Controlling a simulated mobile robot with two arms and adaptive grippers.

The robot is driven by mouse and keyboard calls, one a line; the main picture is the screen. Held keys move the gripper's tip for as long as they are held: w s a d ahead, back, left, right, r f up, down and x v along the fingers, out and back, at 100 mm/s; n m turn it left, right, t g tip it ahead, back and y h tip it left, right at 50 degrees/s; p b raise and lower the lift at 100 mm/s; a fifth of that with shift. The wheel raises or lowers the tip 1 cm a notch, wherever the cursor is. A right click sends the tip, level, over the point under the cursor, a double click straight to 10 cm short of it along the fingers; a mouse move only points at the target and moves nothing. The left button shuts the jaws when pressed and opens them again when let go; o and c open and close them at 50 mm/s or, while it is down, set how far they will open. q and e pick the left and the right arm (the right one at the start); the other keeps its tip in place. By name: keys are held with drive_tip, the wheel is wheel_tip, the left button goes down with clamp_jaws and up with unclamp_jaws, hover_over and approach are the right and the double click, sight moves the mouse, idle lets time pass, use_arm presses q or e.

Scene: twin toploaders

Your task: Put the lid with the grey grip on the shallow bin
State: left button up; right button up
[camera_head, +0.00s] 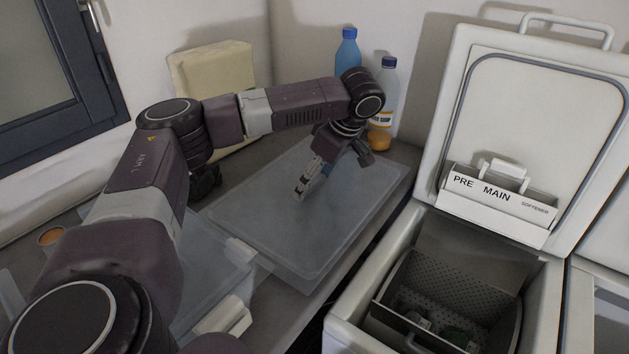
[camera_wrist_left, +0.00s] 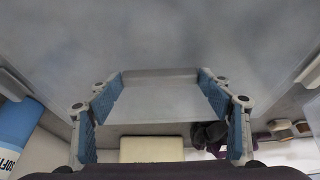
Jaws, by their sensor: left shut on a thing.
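A wide, flat translucent lid (camera_head: 345,205) lies at the middle of the head view, level or nearly so. My left gripper (camera_head: 304,190) points down at its top and is shut on its grey grip, which shows between the blue-padded fingers (camera_wrist_left: 160,90) in the left wrist view (camera_wrist_left: 160,76). The fingers hide the grip in the head view. A translucent bin (camera_head: 205,285) with white clips is partly behind my left arm; the lid overlaps its right side. I cannot tell whether it is the shallow one, or whether the lid touches anything below. My right gripper is out of view.
A blue bottle (camera_head: 347,52) and a clear bottle (camera_head: 387,90) stand behind the lid, near the wall. A cream block (camera_head: 212,70) leans at the back. An open top-loading washer (camera_head: 450,240) with a raised lid stands on the right, beyond the counter edge.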

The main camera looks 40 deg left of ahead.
use_arm(q)
drive_tip(key=shift+f, duration=0.25)
drive_tip(key=shift+o, duration=0.2)
drive_tip(key=shift+s+f, duration=0.15)
drive_tip(key=shift+f, duration=0.1)
drive_tip(key=shift+s+d+f, duration=0.1)
drive_tip(key=shift+d+f, duration=0.05)
drive_tip(key=shift+f, duration=0.05)
drive_tip(key=shift+c, duration=1.4)
drive_tip(key=o, duration=1.3)
drive_tip(key=shift+f, duration=0.1)
drive_tip(key=o, duration=0.3)
drive_tip(key=shift+w+f, duration=0.1)
drive_tip(key=shift+w, duration=0.1)
drive_tip(key=shift+r, duration=0.35)
